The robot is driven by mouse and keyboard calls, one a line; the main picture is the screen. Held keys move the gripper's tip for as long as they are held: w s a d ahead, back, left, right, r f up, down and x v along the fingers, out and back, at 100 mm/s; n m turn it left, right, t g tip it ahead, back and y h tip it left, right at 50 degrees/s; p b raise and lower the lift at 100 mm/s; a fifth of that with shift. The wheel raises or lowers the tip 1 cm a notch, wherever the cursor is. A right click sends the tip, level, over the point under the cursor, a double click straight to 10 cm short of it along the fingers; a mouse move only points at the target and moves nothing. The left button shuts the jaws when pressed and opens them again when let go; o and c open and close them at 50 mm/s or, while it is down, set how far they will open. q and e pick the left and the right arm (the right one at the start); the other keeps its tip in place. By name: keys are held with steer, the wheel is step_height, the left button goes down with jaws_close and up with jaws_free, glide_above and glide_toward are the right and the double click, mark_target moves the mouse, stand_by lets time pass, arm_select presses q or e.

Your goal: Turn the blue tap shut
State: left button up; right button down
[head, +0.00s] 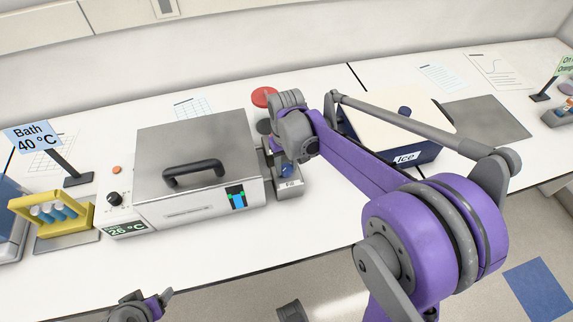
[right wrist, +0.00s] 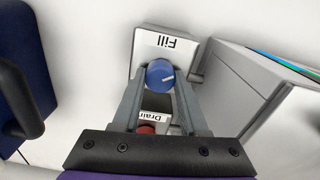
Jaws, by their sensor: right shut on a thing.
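The blue tap (head: 287,171) is at the right side of the steel water bath (head: 200,150). In the right wrist view the round blue tap (right wrist: 160,73) has a white pointer line and sits by a "Fill" label (right wrist: 167,42). My right gripper (right wrist: 158,78) is shut on the blue tap, one finger on each side. In the head view my right gripper (head: 290,158) comes down over the tap and hides part of it. My left gripper (head: 152,303) is at the bottom edge, away from the bath, and its jaws are unclear.
A red knob (right wrist: 147,129) by a "Drain" label lies close below the blue tap in the wrist view. The navy ice box (head: 385,150) stands right of the bath. A yellow tube rack (head: 50,232) is at left. Bare bench lies in front of the bath.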

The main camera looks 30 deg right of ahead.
mark_target(286, 167)
steer(key=shift+n, duration=1)
steer(key=shift+c, duration=2.2)
jaws_free()
step_height(286, 167, up, 11)
steer(key=p, duration=0.1)
steer(key=shift+f, duration=0.1)
steer(key=s+a+f+t+p, duration=0.2)
steer(key=s+a, duration=0.1)
steer(key=s, duration=0.5)
steer(key=s+a+f+t+p, duration=0.1)
steer(key=s+a+f+t, duration=0.1)
steer(key=s, duration=0.6)
steer(key=shift+a+f+m+t+p, duration=0.25)
steer(key=shift+a+m+t+p, duration=0.15)
steer(key=shift+a+t, duration=0.4)
